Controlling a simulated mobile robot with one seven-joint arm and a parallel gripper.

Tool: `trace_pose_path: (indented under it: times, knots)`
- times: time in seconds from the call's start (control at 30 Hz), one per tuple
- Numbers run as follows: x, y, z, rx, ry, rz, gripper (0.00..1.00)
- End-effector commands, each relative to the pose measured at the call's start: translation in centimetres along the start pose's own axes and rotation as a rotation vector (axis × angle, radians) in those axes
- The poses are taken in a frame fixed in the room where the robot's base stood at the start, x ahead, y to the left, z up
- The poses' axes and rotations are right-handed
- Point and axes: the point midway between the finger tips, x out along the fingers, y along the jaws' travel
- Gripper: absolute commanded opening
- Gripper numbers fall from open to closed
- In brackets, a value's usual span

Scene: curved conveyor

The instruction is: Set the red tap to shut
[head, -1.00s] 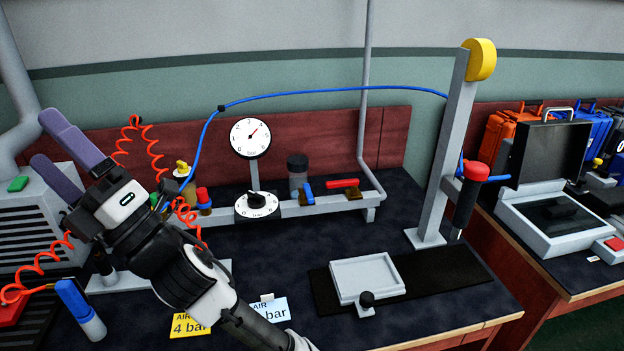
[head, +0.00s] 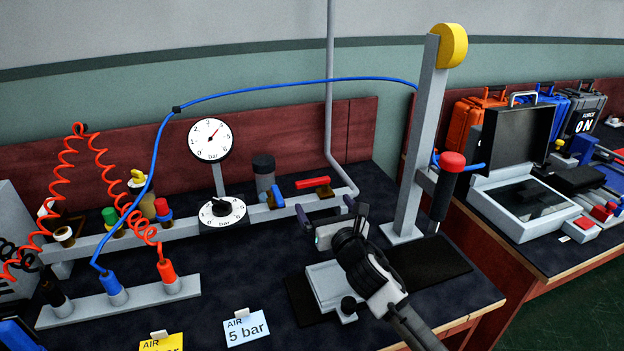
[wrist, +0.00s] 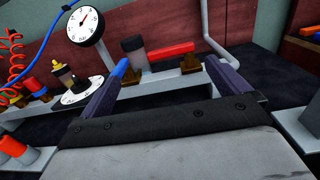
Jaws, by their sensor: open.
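The red tap (head: 312,182) is a flat red lever on a brass body, at the right part of a grey pipe (head: 235,212). Its lever lies roughly along the pipe, reaching left from the brass body. In the wrist view the red tap (wrist: 172,51) appears beyond and between my finger tips. My gripper (head: 325,212) is open and empty, in front of the pipe and near the tap, with no visible contact. The gripper also shows in the wrist view (wrist: 165,70).
A blue-handled tap (head: 276,196) sits just left, its lever across the pipe. A dark-capped cylinder (head: 264,172), a gauge (head: 210,140) and a dial (head: 222,212) stand nearby. A grey post (head: 415,150) with a hanging red-topped tool (head: 447,185) rises at right.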

Motion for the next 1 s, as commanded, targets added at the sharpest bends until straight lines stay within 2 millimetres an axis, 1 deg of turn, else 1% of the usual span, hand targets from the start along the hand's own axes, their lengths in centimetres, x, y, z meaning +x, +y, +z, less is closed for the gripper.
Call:
trace_pose_path:
  times: [0.03,0.1,0.17,0.23,0.37,0.7,0.9,1.0]
  knots:
    - [-0.3,-0.8,-0.5,-0.017,0.012,-0.017,1.0]
    - [-0.3,-1.3,-0.8,-0.031,0.02,-0.026,1.0]
    - [0.0,-1.4,-0.8,-0.033,0.022,-0.027,1.0]
    - [0.8,-1.4,-0.7,-0.032,0.02,-0.026,1.0]
    - [2.8,-1.3,-0.6,-0.029,0.021,-0.024,1.0]
    - [9.0,-1.4,-0.8,-0.029,0.021,-0.024,1.0]
    - [11.7,-1.6,-0.9,-0.031,0.02,-0.024,1.0]
    - [12.6,-1.6,-0.9,-0.031,0.02,-0.024,1.0]
